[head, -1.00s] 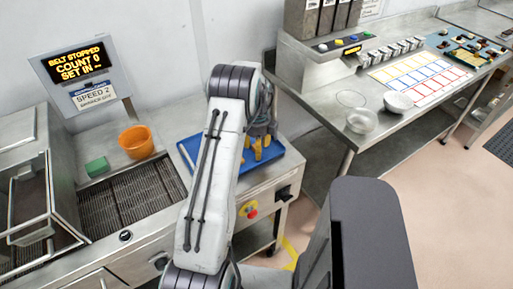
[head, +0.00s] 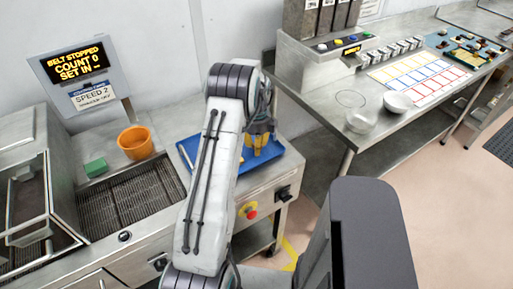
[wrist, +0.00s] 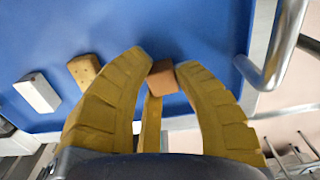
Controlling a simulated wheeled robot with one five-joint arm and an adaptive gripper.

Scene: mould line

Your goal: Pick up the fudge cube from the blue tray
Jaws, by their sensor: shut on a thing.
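The blue tray (head: 288,160) lies on the steel counter to the right of the belt, with my gripper (head: 259,139) low over it. In the wrist view, my gripper's yellow fingers (wrist: 162,72) are shut on a brown cube, the fudge cube (wrist: 162,74), near the tray's edge. A tan piece with small holes (wrist: 84,70) and a white block (wrist: 38,93) lie on the blue tray floor (wrist: 180,25) to the left. My arm hides much of the tray in the head view, and the cube does not show there.
A metal rail (wrist: 278,45) runs close to the right of my fingers. An orange tub (head: 135,142) and a green block (head: 96,167) sit by the belt (head: 135,197). A red button (head: 251,213) is on the counter front. Bowls (head: 397,104) stand on the right table.

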